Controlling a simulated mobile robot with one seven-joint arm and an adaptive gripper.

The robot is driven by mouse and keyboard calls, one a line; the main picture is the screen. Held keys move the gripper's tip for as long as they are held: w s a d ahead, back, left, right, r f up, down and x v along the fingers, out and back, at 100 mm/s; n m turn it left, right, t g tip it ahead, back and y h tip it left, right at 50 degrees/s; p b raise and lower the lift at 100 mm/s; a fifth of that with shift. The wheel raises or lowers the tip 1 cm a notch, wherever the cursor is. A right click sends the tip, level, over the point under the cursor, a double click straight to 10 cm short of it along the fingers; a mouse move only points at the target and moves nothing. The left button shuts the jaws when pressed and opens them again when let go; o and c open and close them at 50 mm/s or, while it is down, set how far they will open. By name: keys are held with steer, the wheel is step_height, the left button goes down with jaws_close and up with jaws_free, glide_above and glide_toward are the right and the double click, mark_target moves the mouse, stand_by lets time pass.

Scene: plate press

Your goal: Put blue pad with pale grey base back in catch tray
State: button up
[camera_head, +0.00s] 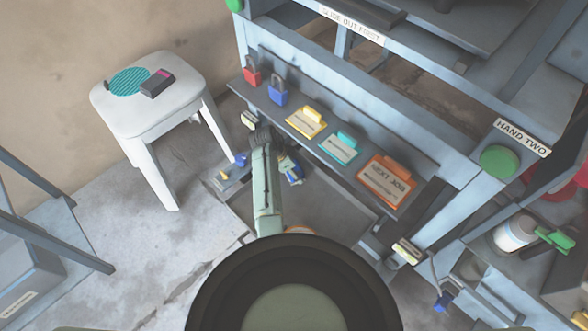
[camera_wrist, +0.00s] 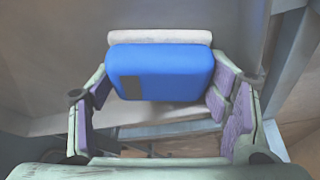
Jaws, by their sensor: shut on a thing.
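In the wrist view a blue pad (camera_wrist: 160,72) with a pale grey base (camera_wrist: 160,37) along its far edge sits between the purple-lined fingers of my gripper (camera_wrist: 162,92). The gripper is shut on it. In the head view my gripper (camera_head: 279,157) reaches below the ledge of the press, and part of the blue pad (camera_head: 292,171) shows at its right side. A grey tray-like surface (camera_head: 335,205) lies under the ledge; I take it for the catch tray. My arm hides part of it. I cannot tell whether the pad touches it.
The ledge carries a red padlock (camera_head: 252,75), a blue padlock (camera_head: 278,93) and yellow, teal and orange cards (camera_head: 386,182). A small blue piece (camera_head: 241,160) lies left of my arm. A white stool (camera_head: 150,115) stands left. Press posts and a shelf crowd the right.

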steer(key=o, duration=0.8)
steer(key=p+v, duration=0.2)
steer(key=v, duration=1)
steer(key=shift+r, duration=0.1)
